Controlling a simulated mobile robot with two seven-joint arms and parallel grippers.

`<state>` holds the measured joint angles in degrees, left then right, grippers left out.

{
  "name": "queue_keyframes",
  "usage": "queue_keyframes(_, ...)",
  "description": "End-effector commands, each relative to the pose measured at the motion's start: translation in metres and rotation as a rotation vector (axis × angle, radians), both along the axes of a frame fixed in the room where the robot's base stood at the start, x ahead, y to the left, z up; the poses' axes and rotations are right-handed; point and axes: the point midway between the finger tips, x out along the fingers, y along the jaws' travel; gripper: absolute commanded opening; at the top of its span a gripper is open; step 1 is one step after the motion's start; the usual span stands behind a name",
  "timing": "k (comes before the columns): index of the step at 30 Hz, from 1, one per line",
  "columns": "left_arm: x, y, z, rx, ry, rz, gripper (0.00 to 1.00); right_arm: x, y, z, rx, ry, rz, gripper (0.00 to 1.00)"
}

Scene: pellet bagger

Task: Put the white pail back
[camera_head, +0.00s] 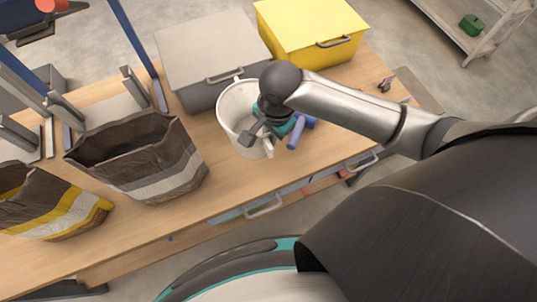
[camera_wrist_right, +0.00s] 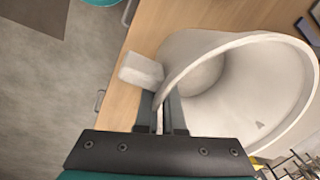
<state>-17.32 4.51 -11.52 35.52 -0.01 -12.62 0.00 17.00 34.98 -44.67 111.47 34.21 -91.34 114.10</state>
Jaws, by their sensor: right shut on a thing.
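The white pail (camera_head: 229,101) is upright or nearly so above the wooden table, in front of the grey lidded box. I cannot tell whether its base touches the table. My right gripper (camera_head: 252,138) is shut on the pail's near rim. The right wrist view shows the pail (camera_wrist_right: 240,85) open and empty-looking, with its rim between the fingers of my right gripper (camera_wrist_right: 161,112). A pale block-shaped part (camera_wrist_right: 141,70), perhaps the pail's handle, sticks out beside the fingers. My left gripper is not in view.
A grey lidded box (camera_head: 205,50) and a yellow lidded box (camera_head: 310,30) stand behind the pail. Blue cylinders (camera_head: 297,133) lie right of it. An open brown bag (camera_head: 150,175) and a yellow-striped bag (camera_head: 50,212) stand left. Bare table (camera_head: 215,205) shows in front.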

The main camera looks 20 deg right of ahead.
Motion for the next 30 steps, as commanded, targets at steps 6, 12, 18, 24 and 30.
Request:
queue_keyframes(6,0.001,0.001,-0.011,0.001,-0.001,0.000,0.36,0.000,0.000,-0.046,-0.001,0.000,0.001,0.00)
queue_keyframes(12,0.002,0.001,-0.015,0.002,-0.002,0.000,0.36,0.000,0.000,-0.062,0.000,-0.001,0.001,0.00)
queue_keyframes(18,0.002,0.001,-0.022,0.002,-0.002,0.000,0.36,0.000,0.000,-0.092,0.000,0.000,0.002,0.00)
queue_keyframes(24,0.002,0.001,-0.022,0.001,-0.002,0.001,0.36,0.001,0.000,-0.096,0.002,-0.002,0.002,0.00)
queue_keyframes(30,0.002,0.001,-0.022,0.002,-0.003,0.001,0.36,0.000,0.000,-0.097,0.002,-0.001,0.002,0.00)
